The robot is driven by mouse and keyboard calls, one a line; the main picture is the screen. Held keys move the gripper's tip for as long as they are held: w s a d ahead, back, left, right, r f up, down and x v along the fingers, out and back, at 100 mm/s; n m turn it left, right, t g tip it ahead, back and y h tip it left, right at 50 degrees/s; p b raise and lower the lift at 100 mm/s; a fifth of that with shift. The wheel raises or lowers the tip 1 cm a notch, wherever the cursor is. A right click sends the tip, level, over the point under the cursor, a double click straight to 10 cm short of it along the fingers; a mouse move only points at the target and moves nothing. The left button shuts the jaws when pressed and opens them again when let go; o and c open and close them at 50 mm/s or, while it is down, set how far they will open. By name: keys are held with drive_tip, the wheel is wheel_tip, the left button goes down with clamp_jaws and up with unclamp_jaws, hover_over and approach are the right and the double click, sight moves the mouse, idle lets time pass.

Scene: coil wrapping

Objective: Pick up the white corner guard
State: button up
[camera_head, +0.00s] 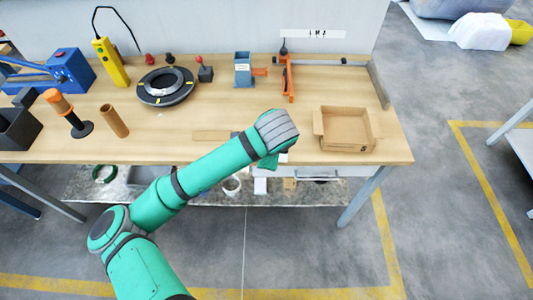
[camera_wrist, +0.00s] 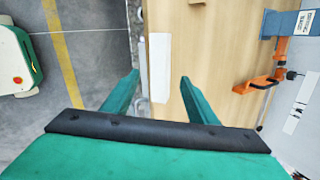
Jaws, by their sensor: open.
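The white corner guard (camera_wrist: 159,58) shows in the wrist view as a flat white strip along the table's edge. My gripper (camera_wrist: 158,79) is open, with its two green fingers on either side of the strip in that view. The gap between fingers and strip cannot be judged. In the head view my arm hides most of this spot; a small white patch (camera_head: 283,158) beside my gripper (camera_head: 269,161) may be part of the guard.
The wooden table (camera_head: 230,115) holds a dark coil (camera_head: 166,88), an open cardboard box (camera_head: 346,129), an orange clamp tool (camera_head: 288,79), a cardboard tube (camera_head: 114,121) and an orange-handled tool (camera_head: 68,115). A brown strip (camera_head: 211,135) lies left of my wrist.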

drive_tip(key=shift+x, duration=2.6)
drive_tip(key=shift+s+d, duration=0.15)
drive_tip(key=c, duration=1.1)
